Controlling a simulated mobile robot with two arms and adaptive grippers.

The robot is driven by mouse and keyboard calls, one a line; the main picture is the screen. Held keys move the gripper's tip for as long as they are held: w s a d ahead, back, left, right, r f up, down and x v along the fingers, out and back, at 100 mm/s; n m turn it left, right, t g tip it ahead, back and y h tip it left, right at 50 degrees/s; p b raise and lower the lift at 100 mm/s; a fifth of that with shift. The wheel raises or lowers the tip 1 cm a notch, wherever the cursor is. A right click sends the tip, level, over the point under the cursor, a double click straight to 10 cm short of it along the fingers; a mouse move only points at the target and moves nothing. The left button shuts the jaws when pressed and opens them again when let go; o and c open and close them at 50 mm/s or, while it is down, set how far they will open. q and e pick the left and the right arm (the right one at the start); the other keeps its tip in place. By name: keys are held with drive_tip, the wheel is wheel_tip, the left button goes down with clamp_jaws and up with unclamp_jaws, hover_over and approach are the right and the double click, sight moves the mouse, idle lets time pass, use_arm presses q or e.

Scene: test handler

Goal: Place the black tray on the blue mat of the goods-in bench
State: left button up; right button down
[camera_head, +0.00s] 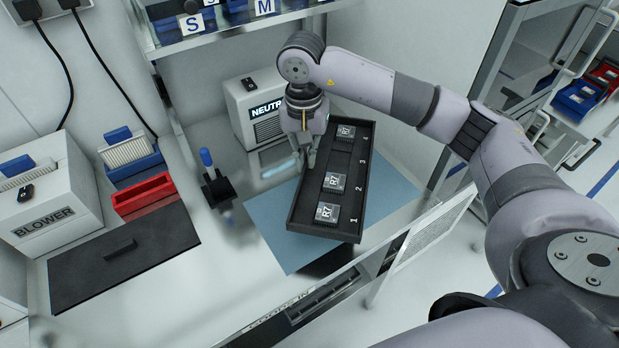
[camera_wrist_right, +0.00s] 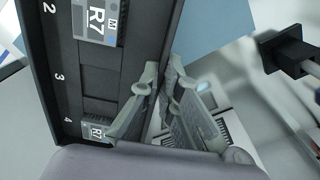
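The black tray (camera_head: 343,223) has slots numbered 1 to 4. R7 chips sit in slots 1, 2 and 4, and slot 3 is empty. My right gripper (camera_head: 309,160) is at the tray's left long wall, towards the back. In the right wrist view its fingers (camera_wrist_right: 166,72) are closed on the wall of the tray (camera_wrist_right: 75,75), one on each side. The tray is over the blue mat (camera_head: 275,222) and appears slightly raised; its back end reaches past the mat. My left gripper is not in view.
A neutralising unit (camera_head: 254,110) stands behind the tray. A black stand with a blue-handled tool (camera_head: 214,180) is left of the mat. Further left are a red bin (camera_head: 145,196), a dark pad (camera_head: 120,268) and a blower (camera_head: 55,215). A shelf overhangs the back.

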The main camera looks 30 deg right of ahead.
sight(307, 173)
wheel_tip(307, 173, down, 5)
drive_tip(key=shift+f+p, duration=0.15)
drive_tip(key=shift+p, duration=0.25)
wheel_tip(307, 173, down, 4)
drive_tip(key=shift+r+p, duration=0.25)
drive_tip(key=shift+p, duration=0.1)
drive_tip(key=shift+f, duration=0.25)
drive_tip(key=c, duration=1.8)
unclamp_jaws()
